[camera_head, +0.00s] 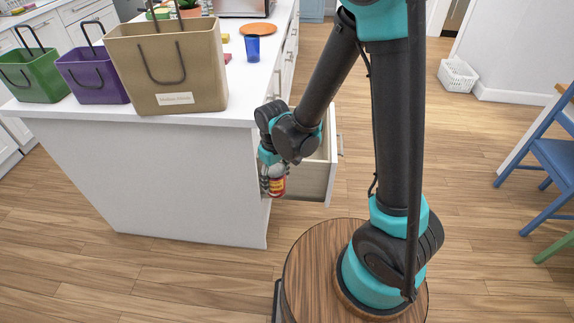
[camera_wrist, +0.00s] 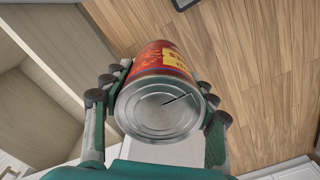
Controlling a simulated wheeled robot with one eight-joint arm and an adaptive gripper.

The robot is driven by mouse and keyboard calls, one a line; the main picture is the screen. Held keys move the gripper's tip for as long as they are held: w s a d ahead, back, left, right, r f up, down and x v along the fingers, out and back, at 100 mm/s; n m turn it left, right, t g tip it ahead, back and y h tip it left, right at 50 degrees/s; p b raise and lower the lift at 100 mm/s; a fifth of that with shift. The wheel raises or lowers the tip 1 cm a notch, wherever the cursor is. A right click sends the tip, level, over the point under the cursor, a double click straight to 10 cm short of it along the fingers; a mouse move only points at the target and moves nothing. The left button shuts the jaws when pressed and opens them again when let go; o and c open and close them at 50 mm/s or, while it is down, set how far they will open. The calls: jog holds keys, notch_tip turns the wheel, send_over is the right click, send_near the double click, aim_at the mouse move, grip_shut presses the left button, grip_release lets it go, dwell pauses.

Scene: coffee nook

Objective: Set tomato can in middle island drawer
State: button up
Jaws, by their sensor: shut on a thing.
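My gripper (camera_head: 273,177) is shut on the tomato can (camera_head: 278,187), a red and yellow tin at the island's near corner. In the wrist view, the can (camera_wrist: 160,110) sits between both fingers, its silver end facing the camera. The open island drawer (camera_head: 312,180), pale wood inside, sticks out to the right of the island. In the wrist view, pale wooden panels that look like the drawer (camera_wrist: 45,100) lie left of the can, with floor to the right. The can overlaps the drawer's near side in the head view; I cannot tell its exact height against the wall.
The white island (camera_head: 180,180) bears green (camera_head: 32,72), purple (camera_head: 95,75) and tan (camera_head: 170,65) bags, plus a blue cup (camera_head: 252,47). A white basket (camera_head: 458,77) stands on the floor at the back. A blue chair (camera_head: 550,160) is at the right. Floor beyond the drawer is clear.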

jog(key=w+d, duration=0.1)
jog(key=w, duration=2.4)
notch_tip(320, 180, down, 18)
jog(key=shift+s, duration=0.15)
jog(key=shift+f, duration=0.6)
jog(key=o, duration=1.5)
